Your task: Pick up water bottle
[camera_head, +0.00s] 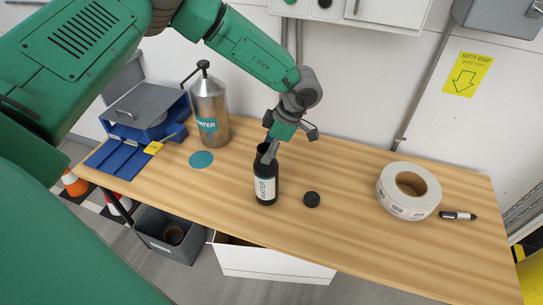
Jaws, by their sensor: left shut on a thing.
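A black water bottle (266,187) with a white "WATER" label stands upright on the wooden table (340,235), near its front edge. Its neck is open. My left gripper (269,152) reaches down from above and is shut at the bottle's top, with a finger at the mouth. The gripper hides part of the neck. A black cap (312,199) lies on the table just right of the bottle. My right gripper is not in view.
A metal "WATER" canister (210,108) stands behind left, near a teal disc (201,159) and a blue bin (145,122). A label roll (408,190) and a marker (458,215) lie at right. A white box (272,262) and grey bin (158,244) sit below the table.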

